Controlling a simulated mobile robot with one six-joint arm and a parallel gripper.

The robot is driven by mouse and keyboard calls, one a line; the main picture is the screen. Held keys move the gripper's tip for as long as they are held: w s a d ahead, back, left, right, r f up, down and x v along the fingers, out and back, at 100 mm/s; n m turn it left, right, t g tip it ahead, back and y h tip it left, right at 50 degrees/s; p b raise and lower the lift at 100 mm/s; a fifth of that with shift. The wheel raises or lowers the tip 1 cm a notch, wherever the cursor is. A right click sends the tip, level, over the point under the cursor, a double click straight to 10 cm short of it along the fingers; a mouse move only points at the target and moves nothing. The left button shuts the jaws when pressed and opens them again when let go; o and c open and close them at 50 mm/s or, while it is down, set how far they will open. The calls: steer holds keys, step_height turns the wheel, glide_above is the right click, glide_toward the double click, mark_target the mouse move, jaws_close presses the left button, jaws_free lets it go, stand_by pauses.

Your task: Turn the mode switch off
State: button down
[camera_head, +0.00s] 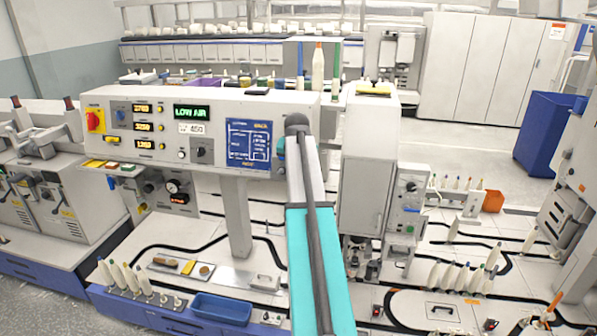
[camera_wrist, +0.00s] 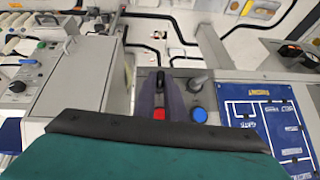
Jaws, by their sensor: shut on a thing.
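The panel (camera_head: 215,104) also carries a red rotary switch (camera_head: 95,120), a black selector (camera_head: 201,150), a green "LOW AIR" display (camera_head: 192,112) and a blue diagram (camera_head: 249,143). A tall white cabinet (camera_head: 364,160) stands close right of my arm. Several bobbins (camera_head: 130,277) stand below.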

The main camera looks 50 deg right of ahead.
steer(key=shift+w+r+n+g, duration=0.1)
steer(key=shift+w+n+g, duration=0.1)
steer(key=shift+n+g, duration=0.15)
steer(key=shift+h, duration=0.3)
steer(key=c, duration=1.8)
jaws_free()
steer(key=shift+s+a+r, duration=0.1)
steer(key=shift+w+b+v, duration=0.2)
steer(key=shift+b+v, duration=1.95)
steer(key=shift+v, duration=4.6)
